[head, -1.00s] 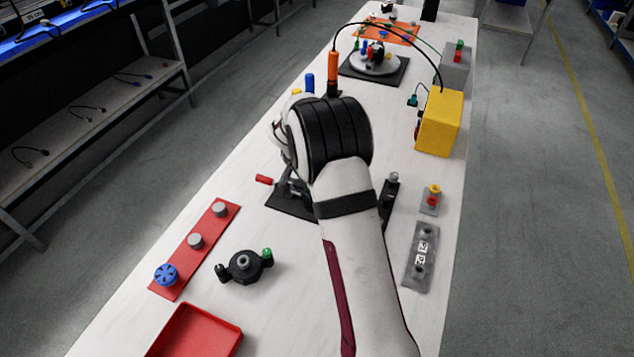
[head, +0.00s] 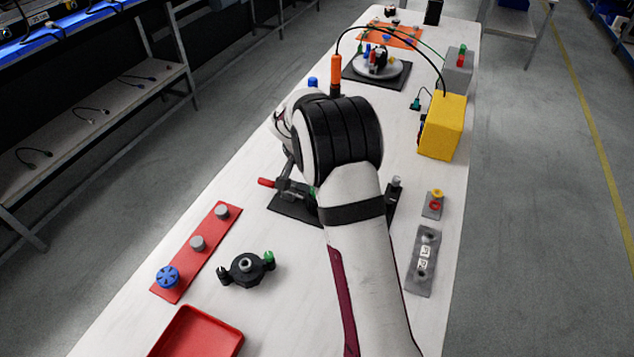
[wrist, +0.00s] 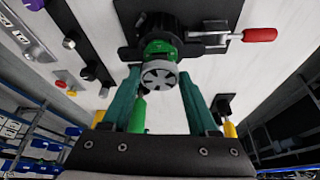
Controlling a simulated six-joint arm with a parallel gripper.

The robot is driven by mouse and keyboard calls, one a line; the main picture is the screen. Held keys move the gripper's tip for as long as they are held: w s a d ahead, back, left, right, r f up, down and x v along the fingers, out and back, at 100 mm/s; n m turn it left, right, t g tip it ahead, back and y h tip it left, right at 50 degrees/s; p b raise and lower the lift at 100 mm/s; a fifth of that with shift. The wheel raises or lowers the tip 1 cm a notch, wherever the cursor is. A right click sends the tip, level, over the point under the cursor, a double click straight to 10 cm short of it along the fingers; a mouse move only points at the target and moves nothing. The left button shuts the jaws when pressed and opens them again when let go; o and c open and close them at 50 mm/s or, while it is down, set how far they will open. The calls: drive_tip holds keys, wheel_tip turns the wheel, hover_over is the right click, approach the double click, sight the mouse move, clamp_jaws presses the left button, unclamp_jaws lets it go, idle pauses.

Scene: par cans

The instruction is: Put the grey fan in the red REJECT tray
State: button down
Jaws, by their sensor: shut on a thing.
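The grey fan (wrist: 160,77), a small round piece with spokes, shows in the wrist view between the teal fingertips of my gripper (wrist: 161,80). The fingers are shut on its sides. It lies in line with a green part (wrist: 158,50) on a dark round body held at a black clamp; I cannot tell whether they still touch. In the head view my arm hides the gripper and the fan. The red tray (head: 238,343) is at the bottom left of the head view, cut by the frame's edge, and its visible inside is empty. No lettering shows on it.
A clamp with a red handle (head: 267,182) stands left of my arm. A red strip (head: 180,268) carries a blue wheel and grey knobs. A black three-armed fixture (head: 245,267) sits near the tray. A yellow box (head: 442,127) and a grey plate (head: 421,265) are at right.

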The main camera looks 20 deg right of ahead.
drive_tip(key=s+d+r, duration=0.8)
hover_over(197, 354)
drive_tip(key=a, duration=0.1)
drive_tip(key=f, duration=1.3)
drive_tip(key=shift+s+f, duration=0.2)
drive_tip(key=shift+s, duration=0.2)
wheel_tip(197, 354, down, 3)
drive_tip(key=shift+a+f, duration=0.1)
drive_tip(key=shift+f, duration=0.4)
